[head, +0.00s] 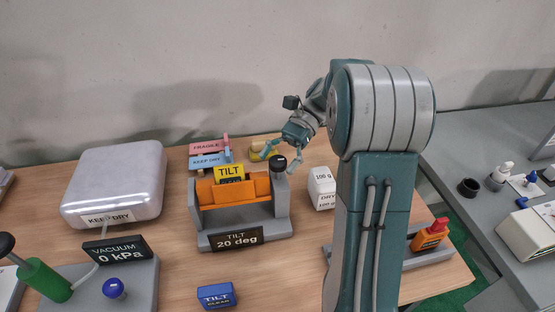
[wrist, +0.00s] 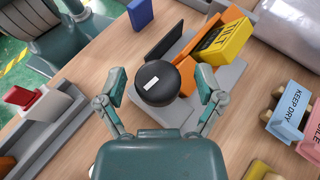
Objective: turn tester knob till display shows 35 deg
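The tilt tester (head: 262,228) is a grey stand with an orange cradle (head: 247,189). Its display (head: 237,239) reads TILT 20 deg. A yellow block marked TILT (head: 229,174) sits in the cradle; it also shows in the wrist view (wrist: 223,42). The black round knob (head: 280,163) is at the tester's right end. In the wrist view the knob (wrist: 158,84) shows a white mark and lies between my fingertips. My gripper (wrist: 160,87) is open, one finger on each side of the knob, with gaps visible. The head view shows my gripper (head: 280,155) at the knob.
A vacuum unit (head: 118,250) showing 0 kPa and a silver case (head: 115,180) stand left. A blue block (head: 216,295) lies in front. Pink and blue boxes (head: 209,160) stand behind. A white weight block (head: 321,188) is close right of the tester.

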